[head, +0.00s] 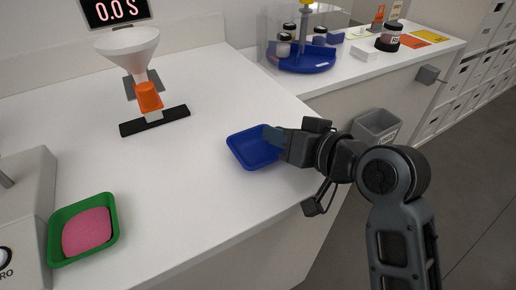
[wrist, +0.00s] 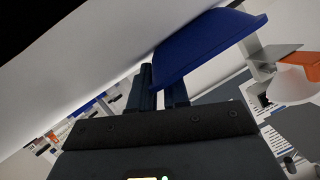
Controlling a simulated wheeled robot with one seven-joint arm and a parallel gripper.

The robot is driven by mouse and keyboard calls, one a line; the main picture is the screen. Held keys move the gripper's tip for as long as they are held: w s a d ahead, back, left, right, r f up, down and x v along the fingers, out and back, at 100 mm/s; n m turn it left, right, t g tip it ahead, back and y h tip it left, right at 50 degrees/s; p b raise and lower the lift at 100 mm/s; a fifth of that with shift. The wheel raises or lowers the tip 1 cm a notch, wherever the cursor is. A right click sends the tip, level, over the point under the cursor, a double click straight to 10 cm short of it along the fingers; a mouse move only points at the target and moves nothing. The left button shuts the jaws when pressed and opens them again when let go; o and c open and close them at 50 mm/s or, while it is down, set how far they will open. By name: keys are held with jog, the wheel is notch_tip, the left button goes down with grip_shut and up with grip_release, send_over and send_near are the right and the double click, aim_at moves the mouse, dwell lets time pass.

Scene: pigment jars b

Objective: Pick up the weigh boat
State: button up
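The weigh boat, a shallow blue square dish (head: 252,151), is near the right edge of the white bench. It looks empty, and no gap between it and the bench shows in the head view. My gripper (head: 272,138) is at its right rim, coming from the right. In the wrist view the weigh boat (wrist: 205,45) fills the upper middle, with its rim running down between my gripper's two dark fingers (wrist: 160,92). The fingers are close together on the rim. The rim hides part of one finger.
A green dish (head: 53,240) with a pink sponge-like pad (head: 87,232) is at the front left, beside a grey machine (head: 28,205). A funnel (head: 128,42) stands over an orange piece (head: 149,96) behind. A blue carousel (head: 300,62) holds jars. The middle bench is clear.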

grip_shut()
jog(key=shift+r, duration=0.1)
